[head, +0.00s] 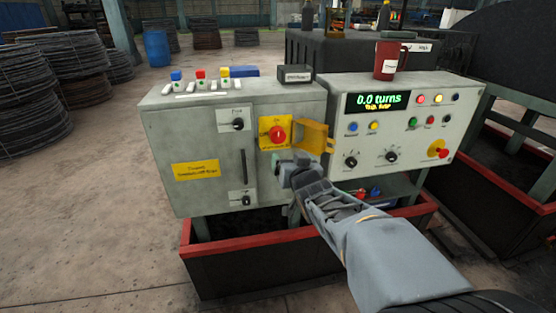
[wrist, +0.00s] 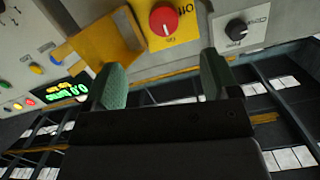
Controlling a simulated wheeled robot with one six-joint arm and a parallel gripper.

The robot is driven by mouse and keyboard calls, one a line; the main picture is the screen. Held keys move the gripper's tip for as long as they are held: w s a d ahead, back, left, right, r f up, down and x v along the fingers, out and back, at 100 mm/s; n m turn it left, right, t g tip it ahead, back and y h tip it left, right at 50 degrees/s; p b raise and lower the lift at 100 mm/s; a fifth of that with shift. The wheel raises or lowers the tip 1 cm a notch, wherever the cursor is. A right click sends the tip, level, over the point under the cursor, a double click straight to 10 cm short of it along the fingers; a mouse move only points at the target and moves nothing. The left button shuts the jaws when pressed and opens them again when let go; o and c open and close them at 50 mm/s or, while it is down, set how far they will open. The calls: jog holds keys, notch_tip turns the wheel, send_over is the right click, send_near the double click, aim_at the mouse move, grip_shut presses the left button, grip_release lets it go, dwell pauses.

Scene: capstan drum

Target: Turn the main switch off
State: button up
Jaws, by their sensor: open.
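The main switch, a red rotary knob (head: 278,134) on a yellow plate (head: 264,122), is on the front of the grey cabinet. Its yellow cover (head: 312,137) stands swung open to the right. In the wrist view the red knob (wrist: 164,19) is at the top, beyond and between the fingertips, with the yellow cover (wrist: 98,42) left of it. My gripper (head: 289,168) is just below the switch plate in the head view, apart from the knob. In the wrist view my gripper (wrist: 164,78) shows two separated green-padded fingers with nothing between them.
A control panel (head: 395,125) with a "0.0 turns" display, lamps, knobs and a red-yellow button is on the right. The cabinet (head: 215,150) carries other black knobs and a vertical handle. A red mug (head: 388,61) stands on top. Red-rimmed bins (head: 230,242) lie below.

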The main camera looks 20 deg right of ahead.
aim_at(279, 139)
jog(key=shift+t, duration=0.8)
jog(key=w, duration=0.4)
jog(key=w+d+b, duration=0.1)
jog(key=w, duration=0.4)
jog(key=w+d+b, duration=0.1)
jog(key=w, duration=0.4)
jog(key=shift+w+d+f, duration=0.15)
jog(key=shift+d+f, duration=0.1)
jog(key=shift+f, duration=0.05)
jog(key=c, duration=0.9)
